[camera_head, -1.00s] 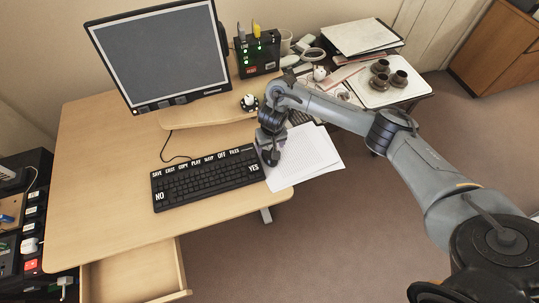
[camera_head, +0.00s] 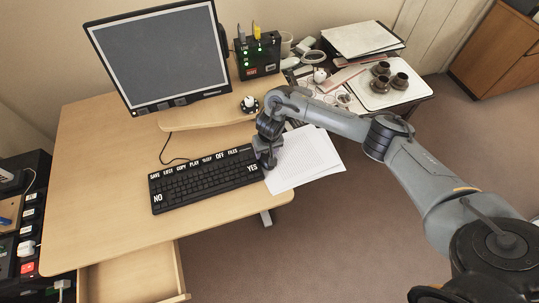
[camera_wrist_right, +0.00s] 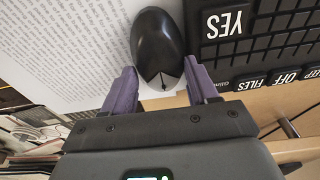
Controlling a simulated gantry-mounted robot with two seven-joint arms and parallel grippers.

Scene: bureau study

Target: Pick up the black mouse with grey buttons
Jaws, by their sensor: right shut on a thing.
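The black mouse with grey buttons (camera_wrist_right: 156,42) shows in the right wrist view, over the edge of the white printed sheet, beside the keyboard's YES key. My right gripper (camera_wrist_right: 161,72) is shut on its button end, with one purple finger on each side. In the head view my right gripper (camera_head: 267,161) is low at the keyboard's right end, and it hides the mouse there. I cannot tell whether the mouse still touches the desk. My left gripper is not in view.
The black keyboard (camera_head: 205,181) lies close to the left of my right gripper. Printed paper (camera_head: 305,160) lies to its right. The monitor (camera_head: 160,55) and a black box (camera_head: 258,57) stand behind. The desk's front left (camera_head: 110,215) is clear, above an open drawer (camera_head: 130,275).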

